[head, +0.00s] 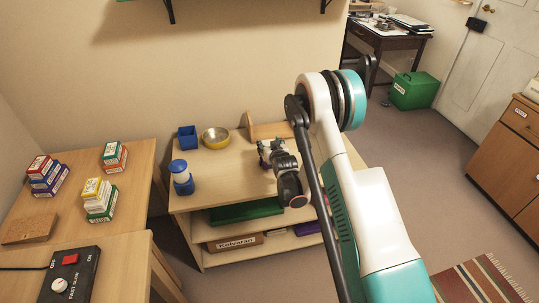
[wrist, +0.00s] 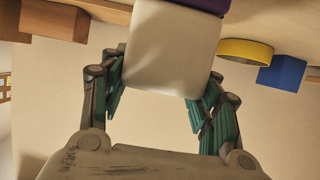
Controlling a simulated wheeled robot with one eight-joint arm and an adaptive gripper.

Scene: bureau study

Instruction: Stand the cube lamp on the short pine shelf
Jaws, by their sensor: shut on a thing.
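My gripper (head: 266,150) is over the top board of a low pine shelf unit (head: 225,180). In the wrist view its two teal-padded fingers (wrist: 160,85) are shut on the sides of a pale, rounded cube lamp (wrist: 172,50). The lamp's purple end (wrist: 205,4) lies at the upper edge of the wrist view, towards the wooden board. In the head view my gripper and arm hide most or all of the lamp. I cannot tell whether its purple end touches the board.
On the shelf unit's top stand a blue cube (head: 187,137), a yellow-sided bowl (head: 215,138), a blue-and-white jar (head: 181,177) and a wooden piece (head: 253,128) behind my gripper. Lower boards hold boxes. A desk (head: 130,215) with stacked boxes stands left.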

